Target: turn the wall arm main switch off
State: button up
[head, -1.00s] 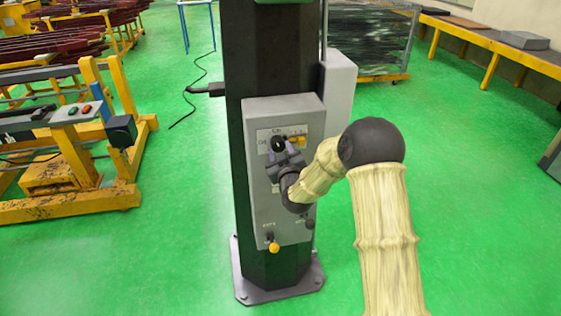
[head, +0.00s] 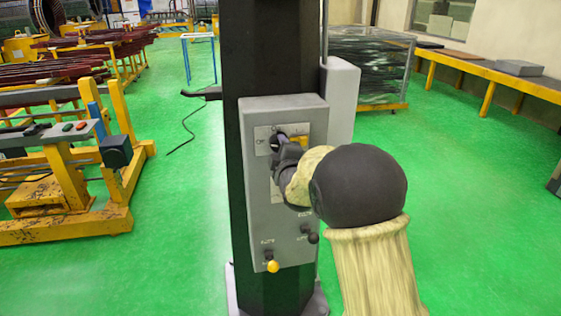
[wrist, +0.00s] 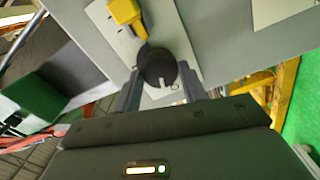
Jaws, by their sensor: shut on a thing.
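The main switch is a round black knob with a pale mark, in the middle of the wrist view (wrist: 160,70). It sits on a light plate on the grey control box (head: 258,215), which is fixed to the dark column. My gripper (wrist: 160,85) is shut on the knob, one finger on each side. In the head view my gripper (head: 284,143) reaches the upper part of the box and hides part of the knob and its label. A yellow part (wrist: 124,12) stands on the plate beside the knob.
Lower on the box are a yellow-tipped lever (head: 272,266) and a black-tipped lever (head: 312,238). A yellow frame machine (head: 65,180) stands at the left. A long bench (head: 490,68) runs along the right wall.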

jog(key=shift+f+n+b, duration=0.1)
jog(key=shift+n+b, duration=1.1)
jog(key=shift+n, duration=0.3)
jog(key=o, duration=1)
jog(key=shift+c, duration=0.2)
jog(key=shift+s, duration=0.1)
jog(key=b+v, duration=0.3)
jog(key=v, duration=1.4)
jog(key=shift+b, duration=0.3)
jog(key=shift+s, duration=0.15)
